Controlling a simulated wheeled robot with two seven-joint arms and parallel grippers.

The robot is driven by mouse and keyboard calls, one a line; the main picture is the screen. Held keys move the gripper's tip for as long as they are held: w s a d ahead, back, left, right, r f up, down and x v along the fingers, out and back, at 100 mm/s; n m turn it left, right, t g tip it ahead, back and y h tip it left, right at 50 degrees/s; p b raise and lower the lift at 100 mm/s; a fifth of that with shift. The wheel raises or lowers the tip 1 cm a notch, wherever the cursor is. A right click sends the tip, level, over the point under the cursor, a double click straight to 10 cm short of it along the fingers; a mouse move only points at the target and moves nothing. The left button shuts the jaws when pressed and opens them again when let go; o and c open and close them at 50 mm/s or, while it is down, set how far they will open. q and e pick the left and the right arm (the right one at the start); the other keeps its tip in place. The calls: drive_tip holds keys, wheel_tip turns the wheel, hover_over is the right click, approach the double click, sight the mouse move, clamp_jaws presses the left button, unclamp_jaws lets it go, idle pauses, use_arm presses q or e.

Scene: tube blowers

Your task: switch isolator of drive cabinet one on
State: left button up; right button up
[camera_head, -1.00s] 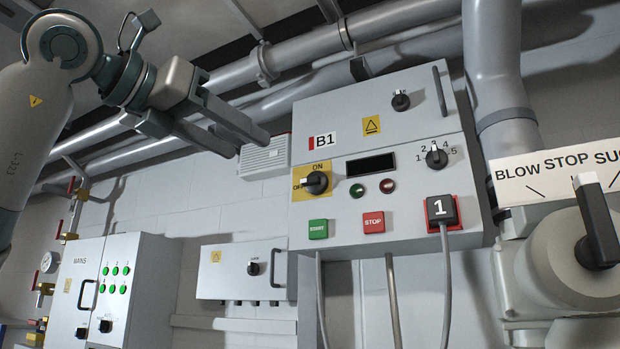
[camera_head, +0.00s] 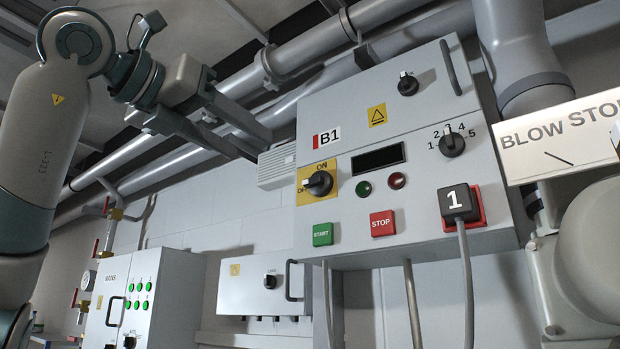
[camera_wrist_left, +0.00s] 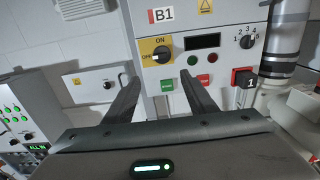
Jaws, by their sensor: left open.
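The isolator (camera_head: 318,183) is a black rotary knob on a yellow plate on the grey cabinet marked B1 (camera_head: 284,226). Its white mark points left, to OFF; ON is at the top of the plate. My left gripper (camera_head: 262,148) is open and empty, up and left of the isolator and apart from it. In the left wrist view the isolator (camera_wrist_left: 157,54) shows beyond and between the two open fingers (camera_wrist_left: 162,77). My right gripper is in neither view.
START (camera_head: 322,234) and STOP (camera_head: 383,223) buttons sit below the isolator. A plug marked 1 (camera_head: 458,202) and a numbered selector (camera_head: 452,144) are at right. A smaller cabinet (camera_head: 240,289) and a MAINS cabinet (camera_head: 150,262) stand lower left. Pipes run overhead.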

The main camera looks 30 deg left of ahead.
use_arm(q)
drive_tip(key=p, duration=0.2)
approach(311, 180)
drive_tip(key=w+p, duration=0.1)
drive_tip(key=w, duration=0.1)
drive_tip(key=w+p, duration=0.2)
drive_tip(key=w+d+p, duration=0.1)
drive_tip(key=w, duration=0.1)
drive_tip(key=shift+w+r, duration=0.1)
drive_tip(key=shift+w, duration=0.15)
drive_tip(key=shift+w+p, duration=0.5)
drive_tip(key=shift+w, duration=0.2)
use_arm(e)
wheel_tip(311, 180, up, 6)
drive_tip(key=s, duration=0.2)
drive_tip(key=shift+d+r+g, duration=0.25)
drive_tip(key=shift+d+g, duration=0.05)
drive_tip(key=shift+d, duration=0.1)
use_arm(q)
drive_tip(key=c, duration=1)
